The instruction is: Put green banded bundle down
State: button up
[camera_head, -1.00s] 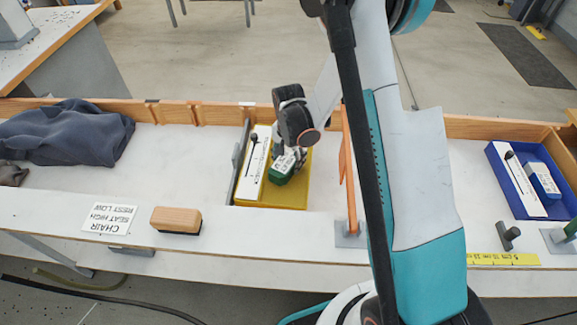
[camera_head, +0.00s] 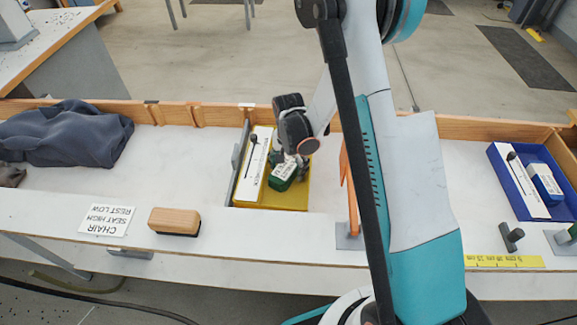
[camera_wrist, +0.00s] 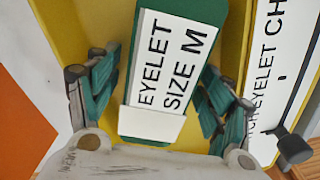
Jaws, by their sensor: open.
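The green banded bundle (camera_head: 284,172) lies in the yellow tray (camera_head: 272,198). In the wrist view the bundle (camera_wrist: 165,70) has a white label reading "EYELET SIZE M" and a white band across its near end. My gripper (camera_head: 294,157) is above the bundle at the tray. In the wrist view my gripper (camera_wrist: 160,88) is open, with one teal-padded finger on each side of the bundle. Gaps show between the fingers and the bundle's sides.
A white eyelet card (camera_head: 253,165) with a dark pin lies along the tray's left side, beside a grey upright plate (camera_head: 238,160). An orange upright (camera_head: 349,190) stands right of the tray. A blue tray (camera_head: 502,170) is at the far right.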

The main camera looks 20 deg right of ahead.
notch_tip(320, 180, up, 13)
jog(key=p, duration=0.5)
notch_tip(320, 180, up, 17)
jog(key=n+t, duration=0.3)
jog(key=n, duration=0.2)
send_over(289, 164)
jog(key=s, duration=0.8)
jog(key=s+r+n+t, duration=0.2)
jog(key=s+r, duration=0.1)
jog(key=s, duration=0.3)
jog(key=s+r+n+t, duration=0.2)
jog(key=s+r, duration=0.1)
jog(key=s, duration=0.4)
jog(key=shift+s+r+n, duration=0.15)
jog(key=shift+r+n, duration=0.1)
jog(key=shift+n, duration=0.05)
